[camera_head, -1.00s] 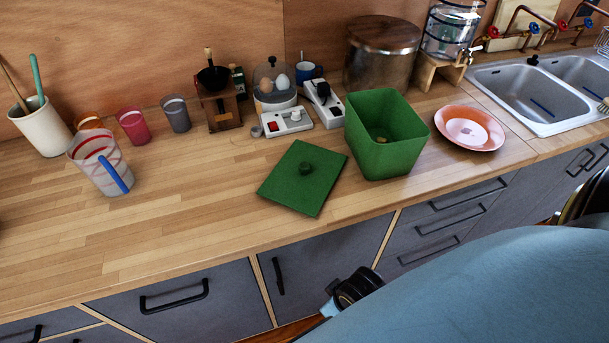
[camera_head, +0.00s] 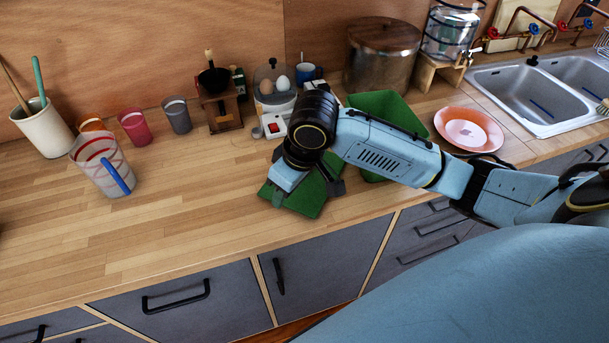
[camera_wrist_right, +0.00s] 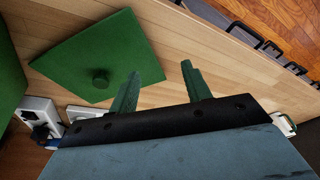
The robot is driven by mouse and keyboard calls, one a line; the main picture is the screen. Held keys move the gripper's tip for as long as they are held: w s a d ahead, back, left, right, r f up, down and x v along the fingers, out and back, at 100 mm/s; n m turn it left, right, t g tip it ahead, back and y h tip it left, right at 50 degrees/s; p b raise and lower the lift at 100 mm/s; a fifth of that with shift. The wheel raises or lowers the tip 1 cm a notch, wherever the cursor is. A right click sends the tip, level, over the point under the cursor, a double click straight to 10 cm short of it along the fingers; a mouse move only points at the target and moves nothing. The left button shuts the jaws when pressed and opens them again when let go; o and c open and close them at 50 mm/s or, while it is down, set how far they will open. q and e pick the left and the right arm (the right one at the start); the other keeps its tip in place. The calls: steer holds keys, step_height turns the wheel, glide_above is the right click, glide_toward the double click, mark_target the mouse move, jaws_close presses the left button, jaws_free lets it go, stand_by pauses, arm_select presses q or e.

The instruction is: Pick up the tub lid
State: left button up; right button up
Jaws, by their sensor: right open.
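The tub lid (camera_head: 312,206) is a flat green square lying on the wooden counter, partly hidden by my right gripper in the head view. My right gripper (camera_head: 303,190) is over the lid in the head view. The green tub (camera_head: 385,103) stands behind my right arm, partly hidden. My left gripper is not in view.
A pink plate (camera_head: 468,129) lies right of the tub, near the sink (camera_head: 530,95). A white power strip (camera_head: 272,124) and an egg cooker (camera_head: 272,85) stand behind the lid. A striped jug (camera_head: 100,165) stands left; the counter between is clear.

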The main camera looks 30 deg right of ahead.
steer(key=w+d+r+m+h, duration=0.1)
steer(key=w+d+r+m, duration=0.3)
steer(key=d+r, duration=0.45)
steer(key=shift+n+g, duration=0.4)
steer(key=shift+n, duration=0.2)
steer(key=f, duration=0.2)
steer(key=w+f, duration=0.1)
steer(key=f, duration=0.2)
steer(key=w+f+b, duration=0.1)
steer(key=f, duration=0.2)
steer(key=shift+d, duration=0.25)
steer(key=shift+w+a+f, duration=0.1)
steer(key=shift+w+f, duration=0.1)
steer(key=shift+f, duration=0.7)
steer(key=shift+w+a+f, duration=0.1)
steer(key=shift+w+f, duration=0.1)
steer(key=shift+f, duration=0.65)
steer(key=shift+w+f, duration=0.2)
steer(key=shift+f, duration=0.7)
steer(key=c, duration=1)
